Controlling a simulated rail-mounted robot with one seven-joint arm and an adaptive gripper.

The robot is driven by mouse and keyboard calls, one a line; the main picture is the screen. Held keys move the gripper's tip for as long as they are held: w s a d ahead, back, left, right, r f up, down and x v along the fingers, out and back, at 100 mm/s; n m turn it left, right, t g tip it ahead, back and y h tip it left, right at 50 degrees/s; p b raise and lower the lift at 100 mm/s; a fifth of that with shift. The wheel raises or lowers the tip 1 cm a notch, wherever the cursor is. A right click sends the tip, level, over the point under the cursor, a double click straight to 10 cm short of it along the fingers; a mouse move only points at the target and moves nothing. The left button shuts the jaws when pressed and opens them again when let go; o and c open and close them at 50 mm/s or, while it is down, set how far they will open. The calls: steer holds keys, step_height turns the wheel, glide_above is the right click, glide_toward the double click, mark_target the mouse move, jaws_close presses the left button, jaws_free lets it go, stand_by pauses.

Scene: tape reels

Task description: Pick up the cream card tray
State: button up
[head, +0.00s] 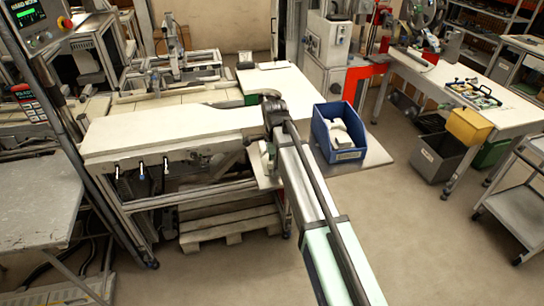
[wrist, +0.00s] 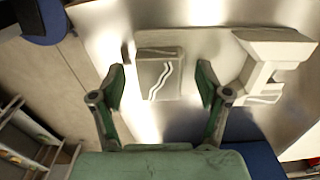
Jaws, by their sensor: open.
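A small squarish pale piece with a grey face and a white wavy line (wrist: 160,76) lies on a shiny metal surface in the wrist view. It looks like the cream card tray, but I cannot be sure. My gripper (wrist: 162,88) is open, with its green fingers spread on either side of the piece. Whether the fingers touch it is unclear. In the head view my gripper (head: 267,158) is low over the worktop's right end, left of the blue bin, and my arm hides what is under it.
A cream E-shaped block (wrist: 270,68) is close right of the fingers. The blue bin (head: 345,155), holding pale pieces, stands on a grey plate (head: 376,156) beside my arm. The cream worktop (head: 165,130) to the left is largely clear.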

steer(key=c, duration=1.3)
steer(key=shift+r, duration=0.1)
